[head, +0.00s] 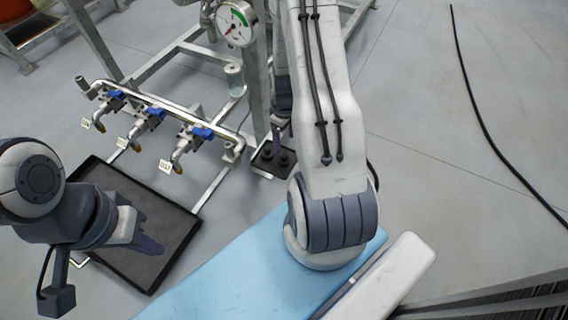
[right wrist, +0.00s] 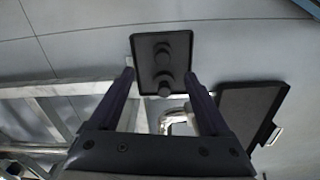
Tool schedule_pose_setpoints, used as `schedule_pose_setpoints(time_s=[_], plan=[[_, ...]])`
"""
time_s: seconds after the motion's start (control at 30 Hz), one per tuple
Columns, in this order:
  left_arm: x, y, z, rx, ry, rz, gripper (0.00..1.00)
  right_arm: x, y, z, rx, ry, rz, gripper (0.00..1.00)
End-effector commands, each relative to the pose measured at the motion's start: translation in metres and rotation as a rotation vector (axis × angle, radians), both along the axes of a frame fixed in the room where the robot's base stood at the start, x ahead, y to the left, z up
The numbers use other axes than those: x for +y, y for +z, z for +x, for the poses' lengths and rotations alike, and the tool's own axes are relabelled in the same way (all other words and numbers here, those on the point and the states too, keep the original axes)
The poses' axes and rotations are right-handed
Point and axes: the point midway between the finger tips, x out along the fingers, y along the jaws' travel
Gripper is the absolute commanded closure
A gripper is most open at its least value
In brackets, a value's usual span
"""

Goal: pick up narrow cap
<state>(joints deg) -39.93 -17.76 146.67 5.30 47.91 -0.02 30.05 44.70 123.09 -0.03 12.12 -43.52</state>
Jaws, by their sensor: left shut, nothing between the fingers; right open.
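Two dark round caps stand on a small black tray (head: 262,169) on the floor by the skid frame. In the right wrist view the tray (right wrist: 143,44) shows one cap (right wrist: 161,53) and another cap (right wrist: 165,84), close together. I cannot tell for sure which is the narrow one. My right gripper (right wrist: 159,77) is open and empty, its fingers either side of the view of the caps and apart from them. It also shows small behind my arm in the head view (head: 277,138). My left gripper (head: 150,246) is shut and empty above a large black tray.
The large black tray (head: 176,211) lies at left. A pipe manifold with blue-handled valves (head: 150,117) and a pressure gauge (head: 236,24) stand beside the small tray. A light blue surface (head: 225,275) lies in front. A black cable (head: 478,120) crosses open floor at right.

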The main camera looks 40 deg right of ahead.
Motion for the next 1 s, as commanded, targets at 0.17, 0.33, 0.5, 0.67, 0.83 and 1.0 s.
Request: schedule_pose_setpoints(time_s=[0.17,0.33,0.5,0.67,0.83,1.0], plan=[[0.000,-0.017,0.000,0.000,0.000,0.000,1.00,0.001,-0.032,-0.001,0.002,0.000,0.001,0.19],[0.000,-0.023,0.000,0.000,0.000,0.000,1.00,0.001,-0.046,0.000,0.002,0.000,0.001,0.19],[0.000,-0.037,0.000,0.000,0.000,0.000,1.00,0.003,-0.063,-0.001,0.001,0.000,0.001,0.19],[0.000,-0.055,0.000,0.000,0.000,0.000,1.00,0.004,-0.088,-0.002,0.004,-0.001,0.002,0.19],[0.000,-0.058,0.000,0.000,0.000,0.000,1.00,0.004,-0.096,-0.001,0.001,-0.001,0.000,0.19],[0.000,-0.056,0.000,0.000,0.000,0.000,1.00,0.004,-0.094,-0.001,0.001,-0.001,0.000,0.27]])
